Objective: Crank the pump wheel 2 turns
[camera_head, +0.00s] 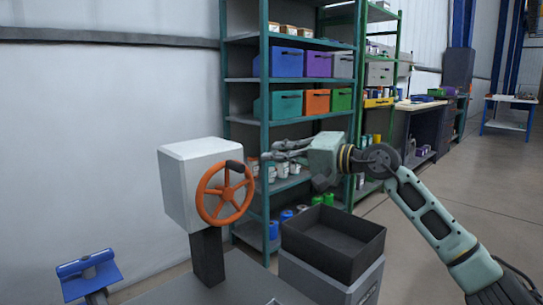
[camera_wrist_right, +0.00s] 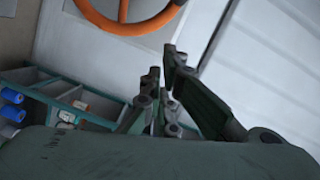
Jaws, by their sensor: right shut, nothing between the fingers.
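The pump wheel (camera_head: 225,192) is orange, with spokes and a dark handle knob (camera_head: 235,166) near its top. It is mounted on the front of a light grey box (camera_head: 188,190) on a dark post. My right gripper (camera_head: 268,156) is shut and empty, to the right of the wheel at about the knob's height. Its fingers point toward the wheel side and appear apart from it. In the right wrist view the shut fingertips (camera_wrist_right: 160,76) are below the wheel's rim (camera_wrist_right: 125,27), which is cut off at the top. My left gripper is out of view.
A black open bin (camera_head: 335,262) on a grey base stands right of the pump, below my right arm. A green shelf rack (camera_head: 264,120) with coloured bins stands behind. A blue bracket-like object (camera_head: 88,268) is at lower left. Open floor (camera_head: 480,200) lies to the right.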

